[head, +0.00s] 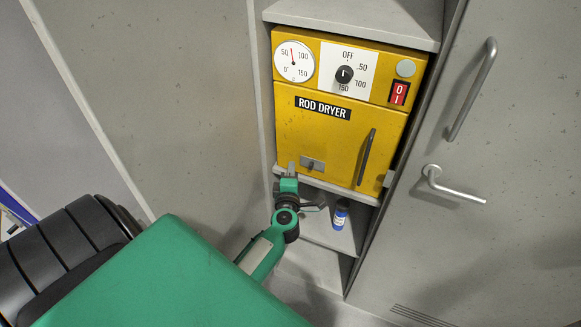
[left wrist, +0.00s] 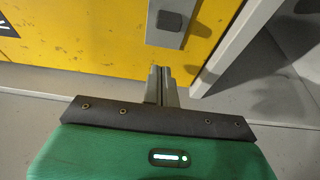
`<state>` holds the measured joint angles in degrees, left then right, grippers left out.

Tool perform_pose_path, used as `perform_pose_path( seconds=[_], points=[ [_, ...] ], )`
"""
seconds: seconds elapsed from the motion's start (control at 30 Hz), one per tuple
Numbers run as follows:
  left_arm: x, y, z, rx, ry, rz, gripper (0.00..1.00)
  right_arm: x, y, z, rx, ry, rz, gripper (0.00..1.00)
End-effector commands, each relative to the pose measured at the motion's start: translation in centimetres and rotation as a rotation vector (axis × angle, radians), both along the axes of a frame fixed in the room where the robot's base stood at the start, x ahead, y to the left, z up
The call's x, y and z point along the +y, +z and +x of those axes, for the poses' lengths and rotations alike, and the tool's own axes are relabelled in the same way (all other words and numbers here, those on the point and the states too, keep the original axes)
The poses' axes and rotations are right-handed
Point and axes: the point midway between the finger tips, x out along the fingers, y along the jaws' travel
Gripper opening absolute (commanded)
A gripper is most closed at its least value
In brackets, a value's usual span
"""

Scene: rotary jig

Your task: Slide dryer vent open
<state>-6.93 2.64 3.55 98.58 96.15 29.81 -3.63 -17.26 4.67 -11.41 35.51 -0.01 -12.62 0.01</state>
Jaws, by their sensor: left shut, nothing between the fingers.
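The yellow rod dryer (head: 337,130) stands in a grey cabinet bay. Its vent (head: 312,164) is a small grey plate with a dark knob, low on the left of the dryer's front. I cannot tell how far the vent is slid. My left gripper (head: 291,168) is just left of the vent in the head view, its fingers shut and empty. In the left wrist view the shut fingertips (left wrist: 158,70) point toward the vent plate (left wrist: 154,36) and its dark knob (left wrist: 170,21), with a gap between in the picture. My right gripper is not in view.
A dark vertical handle (head: 366,157) is on the dryer's front at right. A dial, a knob and a red switch (head: 399,93) sit above. A blue bottle (head: 340,214) stands on the shelf below. Grey cabinet doors flank the bay.

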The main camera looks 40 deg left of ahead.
Motion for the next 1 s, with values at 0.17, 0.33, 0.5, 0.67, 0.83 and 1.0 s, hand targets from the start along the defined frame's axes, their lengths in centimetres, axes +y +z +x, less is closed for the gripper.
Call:
perform_pose_path(
  seconds=[0.17, 0.33, 0.5, 0.67, 0.83, 1.0],
  points=[
    [-0.7, 0.0, 1.8, 0.001, -0.004, -0.002, 0.0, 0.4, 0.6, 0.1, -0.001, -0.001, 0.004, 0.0],
    [-2.5, 0.0, 2.2, 0.0, -0.002, -0.001, 0.0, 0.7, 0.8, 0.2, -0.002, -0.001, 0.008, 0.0],
    [-3.0, 0.0, 2.3, 0.0, -0.001, -0.001, 0.0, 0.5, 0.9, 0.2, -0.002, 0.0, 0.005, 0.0],
    [-3.1, -0.1, 2.3, 0.0, -0.001, -0.001, 0.0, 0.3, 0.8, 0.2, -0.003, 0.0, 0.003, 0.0],
    [-3.4, -0.1, 2.4, 0.0, -0.001, -0.002, 0.0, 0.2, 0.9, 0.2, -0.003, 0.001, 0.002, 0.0],
    [-6.3, 0.0, 3.1, 0.0, -0.002, -0.006, 0.0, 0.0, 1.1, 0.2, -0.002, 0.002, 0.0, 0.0]
  ],
)
